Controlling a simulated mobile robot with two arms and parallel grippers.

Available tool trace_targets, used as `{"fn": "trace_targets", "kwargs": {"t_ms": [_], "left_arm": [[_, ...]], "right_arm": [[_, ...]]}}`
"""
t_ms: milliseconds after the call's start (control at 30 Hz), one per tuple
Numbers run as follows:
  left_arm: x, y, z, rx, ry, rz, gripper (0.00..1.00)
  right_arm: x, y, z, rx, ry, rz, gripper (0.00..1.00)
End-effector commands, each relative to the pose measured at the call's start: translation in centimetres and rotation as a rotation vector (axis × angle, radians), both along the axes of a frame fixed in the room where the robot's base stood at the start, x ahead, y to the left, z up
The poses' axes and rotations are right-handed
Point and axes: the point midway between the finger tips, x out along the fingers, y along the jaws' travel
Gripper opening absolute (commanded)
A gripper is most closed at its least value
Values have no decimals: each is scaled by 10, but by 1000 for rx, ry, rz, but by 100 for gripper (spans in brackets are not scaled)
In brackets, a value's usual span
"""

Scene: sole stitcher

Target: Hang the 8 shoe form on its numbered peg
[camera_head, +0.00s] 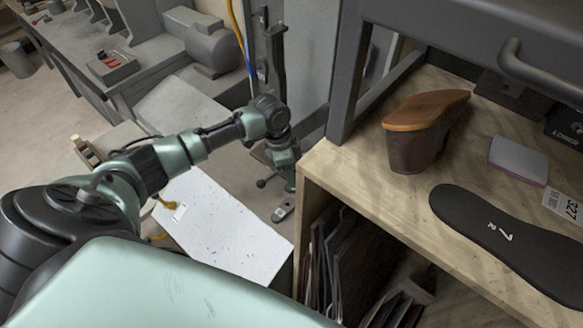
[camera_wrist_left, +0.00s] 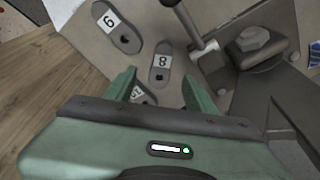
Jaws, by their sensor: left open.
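In the left wrist view, a grey sole-shaped piece with a white label 8 (camera_wrist_left: 161,62) lies against a pale surface, just beyond and between the fingertips of my left gripper (camera_wrist_left: 160,88). The gripper is open, with nothing visibly held. A similar piece labelled 6 or 9 (camera_wrist_left: 117,28) is at the upper left. Another (camera_wrist_left: 142,93), its label partly hidden, sits by the left finger. In the head view, my left gripper (camera_head: 286,182) points down beside the wooden bench, above a small grey piece (camera_head: 283,210) whose number is unreadable. I cannot make out a numbered peg. My right gripper is out of view.
A metal lever (camera_wrist_left: 188,22) and a dark block with a bolt (camera_wrist_left: 254,42) stand right of the labelled pieces. The wooden bench (camera_head: 325,170) holds a brown shoe form (camera_head: 418,140), a grey block (camera_head: 517,159) and a black sole marked 7 (camera_head: 480,222). A pale panel (camera_head: 225,230) lies below my arm.

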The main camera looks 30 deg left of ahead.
Motion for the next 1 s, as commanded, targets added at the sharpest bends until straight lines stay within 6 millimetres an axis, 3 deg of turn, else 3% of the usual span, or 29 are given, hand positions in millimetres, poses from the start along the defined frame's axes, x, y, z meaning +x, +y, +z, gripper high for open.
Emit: {"fn": "trace_targets", "kwargs": {"t_ms": [133, 400, 633, 967, 1000], "left_arm": [[2, -3, -22, -1, -1, -1, 55], [6, -8, -49, 0, 0, 1, 55], [9, -11, -68, 0, 0, 1, 55], [9, -12, -70, 0, 0, 1, 55], [9, -12, -70, 0, 0, 1, 47]], "right_arm": [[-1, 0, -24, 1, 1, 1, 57], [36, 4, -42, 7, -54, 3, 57], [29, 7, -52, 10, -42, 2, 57], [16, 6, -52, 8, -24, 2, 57], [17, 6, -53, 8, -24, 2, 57]]}}
